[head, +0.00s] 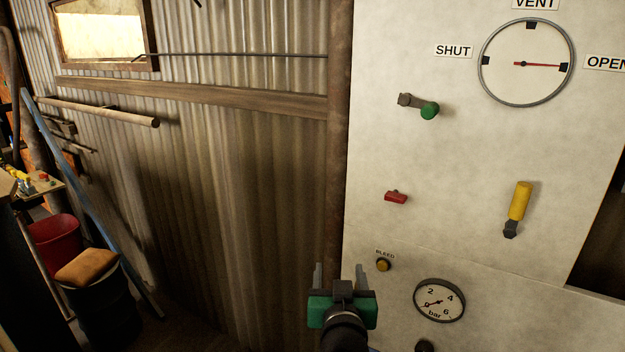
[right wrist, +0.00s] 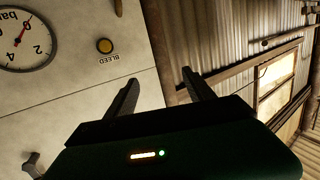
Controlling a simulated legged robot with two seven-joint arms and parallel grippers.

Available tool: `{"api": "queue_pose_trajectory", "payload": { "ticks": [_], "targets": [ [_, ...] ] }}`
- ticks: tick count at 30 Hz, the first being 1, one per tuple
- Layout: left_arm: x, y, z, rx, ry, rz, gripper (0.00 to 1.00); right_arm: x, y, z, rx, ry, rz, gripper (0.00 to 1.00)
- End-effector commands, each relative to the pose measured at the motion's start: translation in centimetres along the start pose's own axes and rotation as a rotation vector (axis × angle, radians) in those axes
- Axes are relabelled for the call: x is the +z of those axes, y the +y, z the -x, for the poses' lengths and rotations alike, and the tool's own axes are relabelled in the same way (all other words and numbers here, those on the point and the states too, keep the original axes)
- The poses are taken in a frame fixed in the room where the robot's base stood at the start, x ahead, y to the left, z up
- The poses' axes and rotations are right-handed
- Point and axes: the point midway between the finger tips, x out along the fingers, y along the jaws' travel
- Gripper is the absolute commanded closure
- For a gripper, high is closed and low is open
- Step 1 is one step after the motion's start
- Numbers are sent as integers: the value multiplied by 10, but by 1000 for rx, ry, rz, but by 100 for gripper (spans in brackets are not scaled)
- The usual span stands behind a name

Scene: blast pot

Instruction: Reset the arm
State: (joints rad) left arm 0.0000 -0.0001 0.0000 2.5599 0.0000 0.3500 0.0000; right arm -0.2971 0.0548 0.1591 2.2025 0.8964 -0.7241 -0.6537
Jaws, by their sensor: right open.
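My right gripper (head: 339,274) is at the bottom middle of the head view, in front of the panel's lower left edge. Its two fingers stand apart with nothing between them; they also show in the right wrist view (right wrist: 158,95). The yellow BLEED button (head: 383,265) is just right of the gripper, apart from it. It also shows in the right wrist view (right wrist: 104,46). My left gripper is not in view.
The pale panel (head: 470,180) carries a SHUT/VENT/OPEN dial (head: 526,85) with its needle toward OPEN, a green-knobbed lever (head: 428,110), a red handle (head: 396,197), a yellow lever (head: 519,205) and a bar gauge (head: 439,300). A drum (head: 100,310) stands lower left.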

Motion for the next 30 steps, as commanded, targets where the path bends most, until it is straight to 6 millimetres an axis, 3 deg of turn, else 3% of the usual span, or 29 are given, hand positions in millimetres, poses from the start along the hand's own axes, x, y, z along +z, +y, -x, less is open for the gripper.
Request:
{"api": "queue_pose_trajectory", "payload": {
  "ticks": [1,4,6,9,12,15,18,30],
  "targets": [
    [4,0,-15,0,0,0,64,53,9,-3,-65,-111,18,38],
    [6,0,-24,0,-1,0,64,140,26,13,-159,-367,39,38],
    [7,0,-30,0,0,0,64,197,45,36,-180,-549,49,38],
    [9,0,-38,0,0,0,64,265,80,79,-166,-799,59,38],
    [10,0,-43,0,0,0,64,311,111,123,-123,-1001,66,38],
    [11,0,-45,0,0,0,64,334,132,154,-83,-1127,72,38],
    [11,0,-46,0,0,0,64,342,141,166,-64,-1179,77,38],
    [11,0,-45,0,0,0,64,342,140,167,-65,-1181,79,38]
  ]
}}
